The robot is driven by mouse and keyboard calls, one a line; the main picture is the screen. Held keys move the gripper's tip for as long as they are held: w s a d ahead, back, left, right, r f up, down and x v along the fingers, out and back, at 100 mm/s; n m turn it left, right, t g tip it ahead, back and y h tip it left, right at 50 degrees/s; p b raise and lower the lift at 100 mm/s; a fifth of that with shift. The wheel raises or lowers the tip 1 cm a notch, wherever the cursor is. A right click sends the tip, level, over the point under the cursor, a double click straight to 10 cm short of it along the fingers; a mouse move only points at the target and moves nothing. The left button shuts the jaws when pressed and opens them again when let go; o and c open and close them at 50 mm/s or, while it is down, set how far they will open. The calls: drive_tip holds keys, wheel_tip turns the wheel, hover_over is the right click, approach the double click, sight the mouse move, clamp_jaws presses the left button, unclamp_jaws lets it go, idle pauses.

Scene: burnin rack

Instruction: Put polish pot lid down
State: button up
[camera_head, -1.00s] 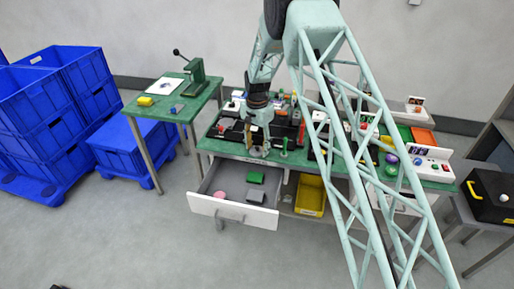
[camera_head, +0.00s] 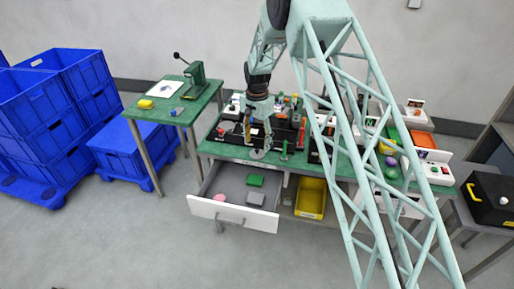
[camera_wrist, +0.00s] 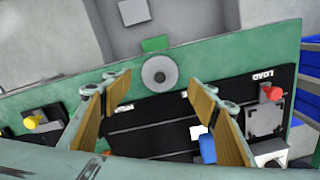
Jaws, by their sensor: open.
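I cannot make out the polish pot itself.
An open drawer (camera_head: 233,215) below the front edge holds a green block (camera_head: 255,180), a grey block (camera_head: 255,198) and a pink piece. A yellow bin (camera_head: 311,198) stands right of it. Blue crates (camera_head: 60,120) are at the left.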

sight(257, 150)
wheel_tip(257, 150, up, 7)
drive_tip(key=shift+r, duration=0.2)
idle(0.8)
drive_tip(key=shift+r, duration=0.1)
